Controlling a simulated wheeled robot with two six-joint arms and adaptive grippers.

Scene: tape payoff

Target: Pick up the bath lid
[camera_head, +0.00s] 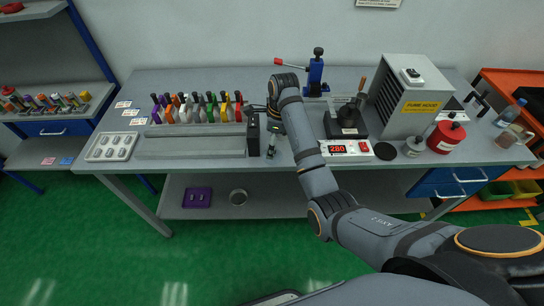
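A flat black disc (385,151) lies on the bench just right of the white controller (346,148) with the red 280 display. It may be the bath lid, but I cannot tell for sure. A dark boxy unit with an upright handle (347,121) stands behind the controller, partly in front of the fume hood. My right arm reaches in from the lower right and crosses the bench. My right gripper (271,146) points down by the black block at the end of the grey rack, left of the controller. It is small and dark, and its fingers are unclear. My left gripper is out of view.
The fume hood (408,98), a red can (446,137) and a small grey pot (414,147) stand on the right. A grey rack (190,143) with several coloured tools fills the left. A blue press (315,77) stands at the back. Some bench surface is clear at the back left.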

